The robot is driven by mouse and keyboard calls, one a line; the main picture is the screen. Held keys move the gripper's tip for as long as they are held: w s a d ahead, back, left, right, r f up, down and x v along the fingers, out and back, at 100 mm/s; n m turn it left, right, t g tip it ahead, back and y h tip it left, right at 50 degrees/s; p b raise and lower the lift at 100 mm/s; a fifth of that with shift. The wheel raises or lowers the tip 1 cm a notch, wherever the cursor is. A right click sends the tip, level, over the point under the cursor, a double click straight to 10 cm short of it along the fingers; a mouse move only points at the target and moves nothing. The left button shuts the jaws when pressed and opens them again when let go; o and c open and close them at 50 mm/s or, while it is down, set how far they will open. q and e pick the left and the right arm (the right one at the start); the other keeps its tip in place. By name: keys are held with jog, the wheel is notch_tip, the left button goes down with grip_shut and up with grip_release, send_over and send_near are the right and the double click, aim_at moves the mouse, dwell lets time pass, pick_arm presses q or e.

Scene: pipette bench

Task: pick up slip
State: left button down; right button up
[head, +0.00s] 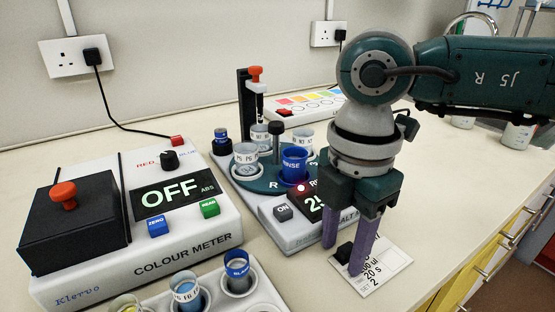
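The slip (391,266) is a white card with printed lines, including "20 s" and "SET 2". It lies flat on the bench at the lower right, with a small black block (344,252) on its left part. My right gripper (343,259) points down over the slip. Its two purple fingers are apart, one on each side of the black block, with a gap showing between them. The right finger hides part of the card and its text. Whether the fingertips touch the card is unclear. My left gripper is not in view.
A colour meter (190,255) reading OFF stands at the left. A carousel unit (260,205) with several cups stands close left of my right gripper. A cup rack (215,298) is at the front. Bare bench lies right of the slip, up to the yellow drawers (500,255).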

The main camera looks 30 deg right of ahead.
grip_shut()
jog(key=shift+r, duration=0.15)
dwell(0.4)
